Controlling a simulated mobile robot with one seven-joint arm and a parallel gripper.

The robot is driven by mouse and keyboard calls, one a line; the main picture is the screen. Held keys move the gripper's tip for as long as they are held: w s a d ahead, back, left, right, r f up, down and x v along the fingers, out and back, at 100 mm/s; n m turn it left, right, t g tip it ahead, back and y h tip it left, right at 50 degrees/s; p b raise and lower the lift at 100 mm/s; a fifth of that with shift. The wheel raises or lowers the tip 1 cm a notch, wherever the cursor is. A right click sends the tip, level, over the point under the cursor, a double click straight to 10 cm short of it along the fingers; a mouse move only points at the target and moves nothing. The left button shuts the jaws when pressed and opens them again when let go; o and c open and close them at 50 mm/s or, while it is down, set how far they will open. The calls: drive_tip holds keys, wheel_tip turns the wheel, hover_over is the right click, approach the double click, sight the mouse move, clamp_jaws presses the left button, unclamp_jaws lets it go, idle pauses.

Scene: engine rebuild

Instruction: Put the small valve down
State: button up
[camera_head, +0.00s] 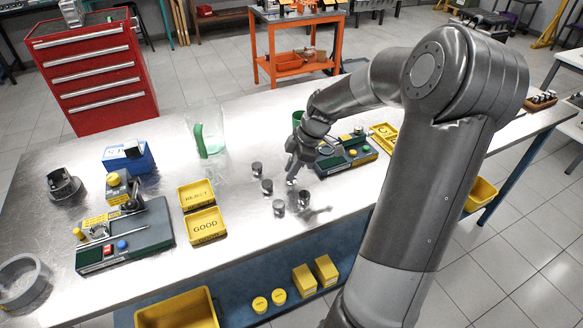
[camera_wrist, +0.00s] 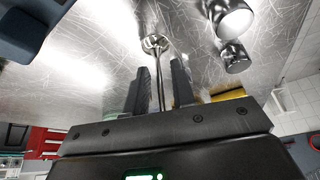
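The small valve (camera_wrist: 155,43) shows in the wrist view as a round metal head with a thin stem. Its head is beyond my fingertips, close to the metal tabletop; I cannot tell for sure whether it touches. My gripper (camera_wrist: 160,75) has its two dark fingers apart, one on each side of the stem, with a gap visible on both sides. In the head view my gripper (camera_head: 293,168) is low over the middle of the workbench (camera_head: 240,165), pointing down, and the valve is too small there to make out clearly.
Several small metal cylinders stand left of and in front of my gripper, one of them here (camera_head: 267,187). Yellow REJECT (camera_head: 197,195) and GOOD (camera_head: 206,226) trays lie to the left. A clear green-marked jug (camera_head: 207,138) stands behind left.

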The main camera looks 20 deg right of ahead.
drive_tip(key=shift+o, duration=0.3)
drive_tip(key=v, duration=1.2)
drive_tip(key=s+a+r+m+h, duration=0.4)
drive_tip(key=s+a+m, duration=0.3)
drive_tip(key=a, duration=0.5)
drive_tip(key=s+a+m+t, duration=0.2)
drive_tip(key=s+m, duration=0.1)
drive_tip(key=s, duration=0.4)
drive_tip(key=s+a+r+m+t, duration=0.1)
drive_tip(key=s+a+m+t, duration=0.1)
drive_tip(key=s, duration=0.5)
drive_tip(key=shift+s+a+r+m, duration=0.35)
drive_tip(key=shift+a+m, duration=0.3)
drive_tip(key=shift+m, duration=0.55)
